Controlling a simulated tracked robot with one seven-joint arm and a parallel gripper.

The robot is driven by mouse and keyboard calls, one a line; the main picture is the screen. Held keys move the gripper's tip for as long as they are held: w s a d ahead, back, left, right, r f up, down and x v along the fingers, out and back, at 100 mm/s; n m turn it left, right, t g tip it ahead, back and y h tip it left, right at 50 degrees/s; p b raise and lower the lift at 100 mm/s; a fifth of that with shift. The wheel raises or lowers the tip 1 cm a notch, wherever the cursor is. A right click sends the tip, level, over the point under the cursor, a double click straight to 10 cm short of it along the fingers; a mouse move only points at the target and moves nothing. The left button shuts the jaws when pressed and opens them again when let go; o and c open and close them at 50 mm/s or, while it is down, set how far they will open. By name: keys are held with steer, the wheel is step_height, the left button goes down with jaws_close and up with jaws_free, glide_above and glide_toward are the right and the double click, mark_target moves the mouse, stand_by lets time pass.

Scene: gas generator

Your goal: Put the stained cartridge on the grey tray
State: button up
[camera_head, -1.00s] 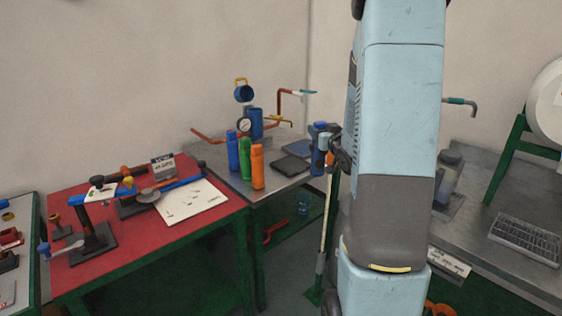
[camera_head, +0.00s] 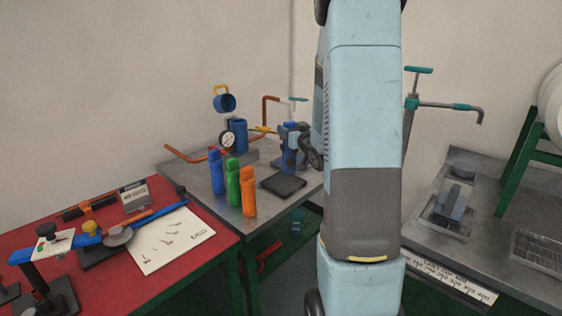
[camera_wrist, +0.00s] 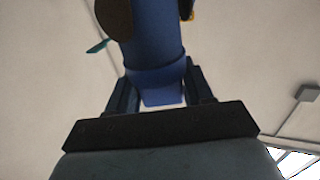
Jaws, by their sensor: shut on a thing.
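The wrist view shows a blue cylinder, which I take to be the cartridge (camera_wrist: 153,38), between the dark fingers of my gripper (camera_wrist: 160,88). The gripper is shut on it. Two dark brown rounded shapes overlap its far end; I cannot tell if they are stains. In the head view my gripper (camera_head: 292,150) is a small blue and dark shape above the metal table, partly hidden by my arm. A flat dark grey tray (camera_head: 283,187) lies on that table, just below it in the picture, with nothing visible on it.
Blue (camera_head: 216,172), green (camera_head: 233,183) and orange (camera_head: 249,192) bottles stand left of the tray. A gauge (camera_head: 227,141) and pipes are behind them. A red table (camera_head: 90,228) with tools is at left. A metal tray (camera_head: 440,225) holding a grey block sits on the right bench.

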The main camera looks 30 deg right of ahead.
steer(key=w+d+f, duration=0.3)
steer(key=w+f, duration=0.8)
steer(key=f, duration=0.1)
steer(key=shift+d, duration=0.35)
steer(key=shift+f, duration=0.1)
steer(key=o, duration=1.4)
